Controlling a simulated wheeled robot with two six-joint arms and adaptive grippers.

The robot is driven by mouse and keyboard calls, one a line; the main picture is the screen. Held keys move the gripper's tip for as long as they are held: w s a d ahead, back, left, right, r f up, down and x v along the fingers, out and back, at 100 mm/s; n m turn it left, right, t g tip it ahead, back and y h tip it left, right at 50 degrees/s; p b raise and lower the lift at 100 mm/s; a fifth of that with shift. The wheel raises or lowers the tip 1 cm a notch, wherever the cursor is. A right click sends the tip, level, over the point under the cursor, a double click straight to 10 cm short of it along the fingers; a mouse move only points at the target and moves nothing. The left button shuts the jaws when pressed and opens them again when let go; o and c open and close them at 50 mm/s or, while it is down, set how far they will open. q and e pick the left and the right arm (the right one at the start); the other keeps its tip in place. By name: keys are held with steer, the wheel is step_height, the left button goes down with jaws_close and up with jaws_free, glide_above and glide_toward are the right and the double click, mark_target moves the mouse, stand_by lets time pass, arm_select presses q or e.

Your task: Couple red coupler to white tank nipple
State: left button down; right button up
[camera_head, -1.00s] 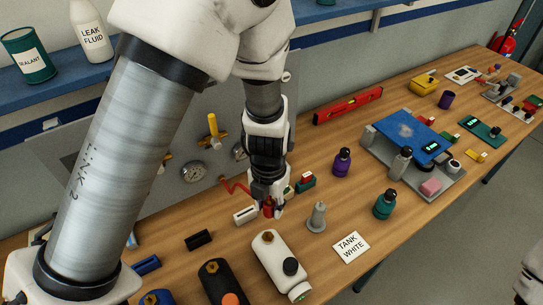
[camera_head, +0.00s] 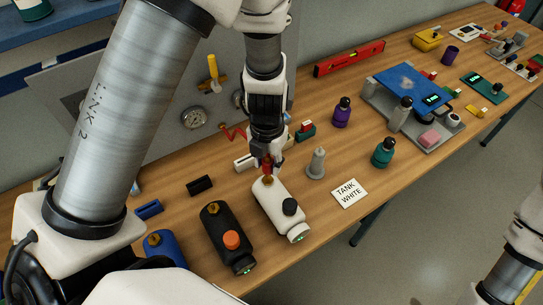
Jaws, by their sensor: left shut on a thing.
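The white tank (camera_head: 280,206) lies on the wooden bench, with a black knob near its front end and a brass nipple (camera_head: 268,181) near its back end. My left gripper (camera_head: 267,163) points down over the back end of this tank and is shut on the red coupler (camera_head: 267,170). The coupler is right at the nipple, in line above it in this view; I cannot tell whether they touch. A red coiled hose (camera_head: 235,134) shows behind the gripper near the gauge panel. My right arm shows at the lower right edge, but its gripper is out of view.
A black tank (camera_head: 222,228) and a blue tank (camera_head: 163,246) lie to the left. A grey cone-shaped part (camera_head: 317,164) and the TANK WHITE card (camera_head: 349,193) are to the right. A white block (camera_head: 245,162) sits behind. The bench's front edge is near the card.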

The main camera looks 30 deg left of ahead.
arm_select(q)
steer(key=shift+s+a+f, duration=0.35)
steer(key=shift+a+f, duration=0.05)
steer(key=shift+w+d+f, duration=0.15)
steer(key=shift+w+d, duration=0.4)
steer(key=shift+w, duration=0.15)
steer(key=shift+s+a, duration=0.35)
steer(key=shift+s, duration=0.1)
steer(key=shift+r, duration=0.2)
steer(key=shift+w+d+f+p, duration=0.1)
steer(key=shift+w+d+p, duration=0.15)
steer(key=shift+p, duration=0.15)
arm_select(e)
steer(key=shift+a+r, duration=0.1)
steer(key=shift+r, duration=0.05)
arm_select(q)
steer(key=shift+s+a, duration=0.15)
steer(key=shift+a, duration=0.05)
arm_select(e)
steer(key=shift+a, duration=0.1)
arm_select(q)
steer(key=shift+d, duration=0.1)
